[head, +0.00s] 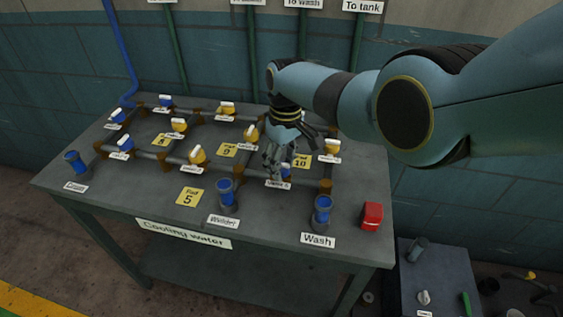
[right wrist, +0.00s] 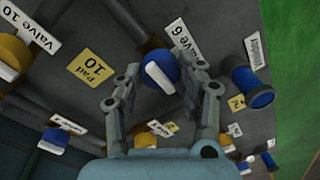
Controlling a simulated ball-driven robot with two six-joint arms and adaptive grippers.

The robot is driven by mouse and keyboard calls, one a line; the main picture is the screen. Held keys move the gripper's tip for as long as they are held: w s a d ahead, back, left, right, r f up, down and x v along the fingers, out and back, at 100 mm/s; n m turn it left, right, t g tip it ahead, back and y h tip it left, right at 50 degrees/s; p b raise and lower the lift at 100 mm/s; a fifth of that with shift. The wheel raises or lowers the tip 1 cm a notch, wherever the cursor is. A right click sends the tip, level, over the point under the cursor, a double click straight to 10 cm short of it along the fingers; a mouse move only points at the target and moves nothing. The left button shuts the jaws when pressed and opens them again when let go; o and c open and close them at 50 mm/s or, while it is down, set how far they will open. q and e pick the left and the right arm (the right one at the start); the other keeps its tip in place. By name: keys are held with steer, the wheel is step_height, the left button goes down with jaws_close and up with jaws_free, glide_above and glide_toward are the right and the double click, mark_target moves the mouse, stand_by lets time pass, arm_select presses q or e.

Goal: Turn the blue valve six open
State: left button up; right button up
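The blue valve six (right wrist: 158,62) has a blue round body and a white bar handle, with its "Valve 6" label (right wrist: 186,41) beside it in the right wrist view. In the head view the valve is mostly hidden behind my right gripper, and its label (head: 278,184) shows just below. My right gripper (head: 275,169) reaches down over it from the upper right. In the right wrist view my right gripper (right wrist: 160,80) is open, with one finger on each side of the valve. A gap shows at the left finger; contact at the right finger is unclear. My left gripper is not in view.
Yellow valves (head: 198,155) and other blue valves sit on the pipes close around. Blue-topped stubs, the Welder (head: 228,197) and Wash (head: 321,214) ones, stand along the front. A red block (head: 371,217) lies at the table's right edge. The Pad 5 area (head: 189,197) is clear.

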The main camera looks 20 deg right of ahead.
steer(key=o, duration=0.4)
steer(key=shift+o, duration=0.2)
steer(key=shift+r, duration=0.15)
step_height(320, 180, up, 12)
steer(key=shift+w+d, duration=0.2)
steer(key=shift+d, duration=0.25)
